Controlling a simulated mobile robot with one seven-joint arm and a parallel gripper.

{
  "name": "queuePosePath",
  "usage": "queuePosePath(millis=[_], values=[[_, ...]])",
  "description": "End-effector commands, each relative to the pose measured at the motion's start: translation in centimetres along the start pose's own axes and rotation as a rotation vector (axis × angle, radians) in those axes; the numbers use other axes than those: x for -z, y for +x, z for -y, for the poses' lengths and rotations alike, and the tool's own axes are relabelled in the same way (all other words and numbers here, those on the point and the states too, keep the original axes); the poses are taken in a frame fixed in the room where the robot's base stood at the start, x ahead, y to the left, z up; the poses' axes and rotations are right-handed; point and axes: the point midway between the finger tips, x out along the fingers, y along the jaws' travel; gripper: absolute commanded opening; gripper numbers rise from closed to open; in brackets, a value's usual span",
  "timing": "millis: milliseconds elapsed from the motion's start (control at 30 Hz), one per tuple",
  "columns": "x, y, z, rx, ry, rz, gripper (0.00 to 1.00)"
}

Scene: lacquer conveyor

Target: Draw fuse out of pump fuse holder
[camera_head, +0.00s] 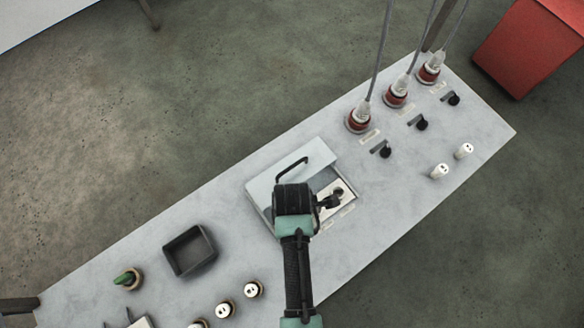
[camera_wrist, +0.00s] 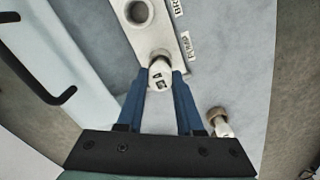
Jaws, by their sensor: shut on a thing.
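In the wrist view a white fuse (camera_wrist: 158,76) with a dark mark on its end stands between the two blue fingers of my gripper (camera_wrist: 160,82), which is shut on it. The fuse is at the near end of a pale holder strip (camera_wrist: 160,38), beside the label reading PUMP (camera_wrist: 187,46). I cannot tell whether it is still seated or lifted. The strip's other socket (camera_wrist: 138,13) is an empty round hole. In the head view my gripper (camera_head: 330,201) is over the open fuse box (camera_head: 349,217), and the held fuse cannot be made out there.
The box's pale lid (camera_head: 308,157) with a black handle lies at its far side. A dark empty tray (camera_head: 190,251) stands to the left. Plugs (camera_head: 359,119) with cables, black knobs (camera_head: 381,151) and white cylinders (camera_head: 439,171) are to the right.

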Motion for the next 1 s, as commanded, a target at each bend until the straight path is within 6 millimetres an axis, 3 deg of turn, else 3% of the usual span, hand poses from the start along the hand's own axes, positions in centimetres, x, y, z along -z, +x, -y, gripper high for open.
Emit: queuePosePath(millis=[1000], values=[[0.0, -4.2, -0.1, 0.000, -0.001, 0.000, 0.00]])
